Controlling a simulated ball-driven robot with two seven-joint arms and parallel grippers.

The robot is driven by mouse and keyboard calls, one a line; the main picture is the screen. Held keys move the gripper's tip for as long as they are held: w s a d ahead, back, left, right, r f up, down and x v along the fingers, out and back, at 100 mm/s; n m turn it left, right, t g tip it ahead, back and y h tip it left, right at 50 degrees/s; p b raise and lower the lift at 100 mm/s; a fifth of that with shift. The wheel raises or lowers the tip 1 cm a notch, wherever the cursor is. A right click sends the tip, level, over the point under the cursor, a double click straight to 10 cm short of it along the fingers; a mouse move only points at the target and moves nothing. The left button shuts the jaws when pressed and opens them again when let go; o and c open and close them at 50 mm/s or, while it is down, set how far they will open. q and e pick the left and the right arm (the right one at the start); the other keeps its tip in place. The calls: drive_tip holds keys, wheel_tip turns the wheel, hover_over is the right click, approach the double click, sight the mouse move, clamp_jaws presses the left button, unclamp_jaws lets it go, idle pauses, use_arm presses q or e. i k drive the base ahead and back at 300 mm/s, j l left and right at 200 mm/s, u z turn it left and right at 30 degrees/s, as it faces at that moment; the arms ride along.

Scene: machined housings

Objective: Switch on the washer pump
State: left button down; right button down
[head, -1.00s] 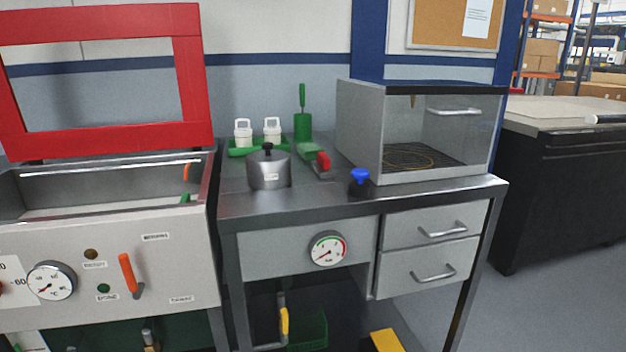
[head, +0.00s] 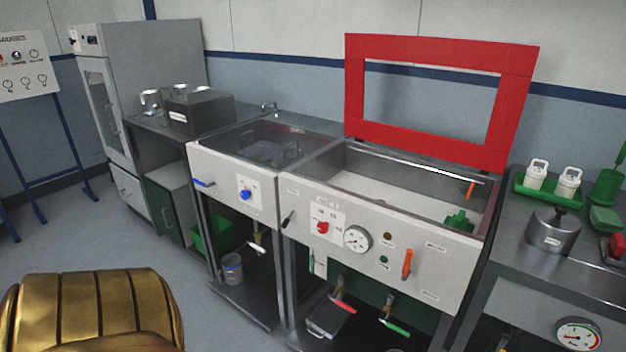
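The washer is a steel basin unit with a pale front panel (head: 325,195) in the middle of the head view. Its red-framed lid (head: 520,75) stands open behind the basin. On the panel are an orange lever (head: 407,264), a red knob (head: 322,228), a round gauge (head: 357,239), a dark amber lamp (head: 387,236) and a green lamp (head: 384,259). The lever stands roughly upright. The small labels are too blurred to read. A green part (head: 459,221) sits in the basin at right. Neither of my grippers is in view.
Left of the washer is a sink unit with a blue knob (head: 245,195) and a blue handle (head: 203,183). A bench at right holds a steel pot (head: 553,232) and a green tray (head: 519,188). Valves with red and green handles hang below the washer. Floor in front is clear.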

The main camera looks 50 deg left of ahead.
sight(287, 220)
drive_tip(key=u, duration=1.85)
